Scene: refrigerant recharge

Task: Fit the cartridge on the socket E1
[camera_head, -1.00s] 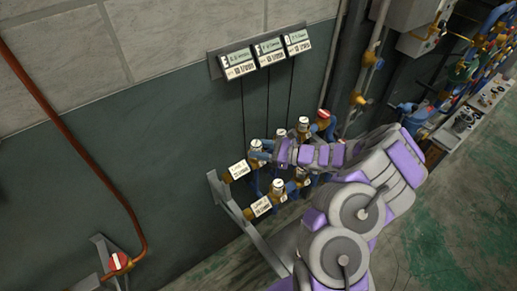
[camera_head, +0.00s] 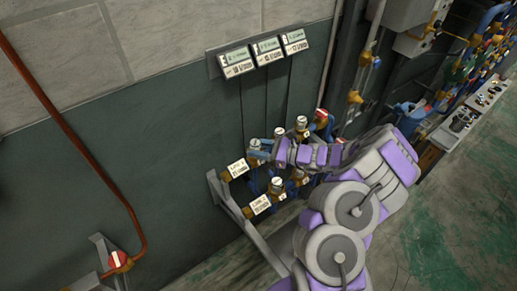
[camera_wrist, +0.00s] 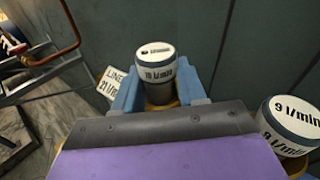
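A cartridge (camera_wrist: 158,65) with a white and blue cap marked in l/min stands between the two blue fingers of my gripper (camera_wrist: 160,88) in the wrist view. The fingers lie close along both its sides and appear shut on it. In the head view my gripper (camera_head: 263,156) is at the left end of the upper row of the valve rack, at a white-capped cartridge (camera_head: 254,145). The cartridge's lower end and any seat under it are hidden by my gripper. I cannot make out which socket is E1.
A second cartridge (camera_wrist: 290,125) marked 9 l/min stands close to the right. A lower-row cartridge (camera_head: 277,184) is below my gripper. Line labels (camera_head: 237,169) front the rack. Three displays (camera_head: 265,52) hang on the wall. A red-handled valve (camera_head: 118,260) is at lower left.

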